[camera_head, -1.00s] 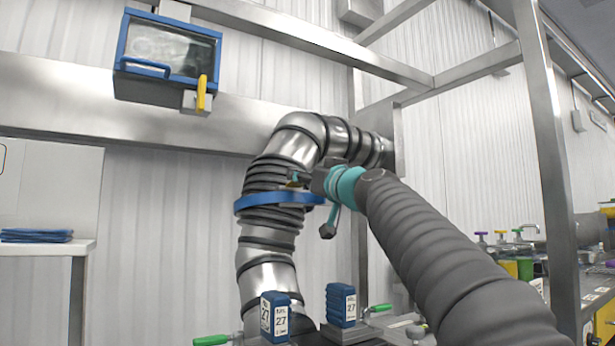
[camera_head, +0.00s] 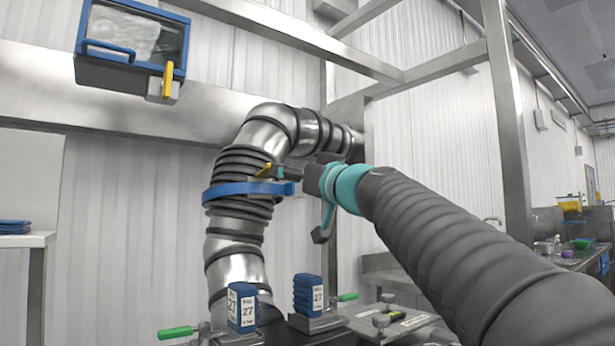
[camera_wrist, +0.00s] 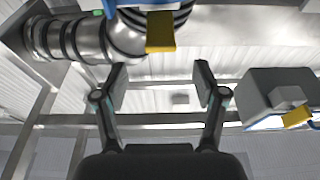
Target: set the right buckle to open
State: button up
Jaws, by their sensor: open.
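A blue clamp band (camera_head: 240,190) is around the ribbed upright part of the steel pipe (camera_head: 235,265). A yellow buckle tab (camera_head: 264,170) shows at the band's upper right, next to my gripper (camera_head: 280,172). In the wrist view, the yellow tab (camera_wrist: 160,32) lies beyond the fingertips, centred between them. The wrist view shows my gripper (camera_wrist: 160,78) open and empty, with a wide gap between the fingers. The fingers look apart from the tab. I cannot tell how the buckle is set, and most of its mount is hidden.
A blue-framed cabinet (camera_head: 125,75) with its own yellow latch (camera_head: 168,78) hangs on the wall at upper left. Blue blocks (camera_head: 308,294) marked 27 stand below, near green-handled clamps (camera_head: 178,331). A steel frame post (camera_head: 507,110) rises behind my arm.

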jog(key=shift+v, duration=2.1)
jog(key=shift+d, duration=0.1)
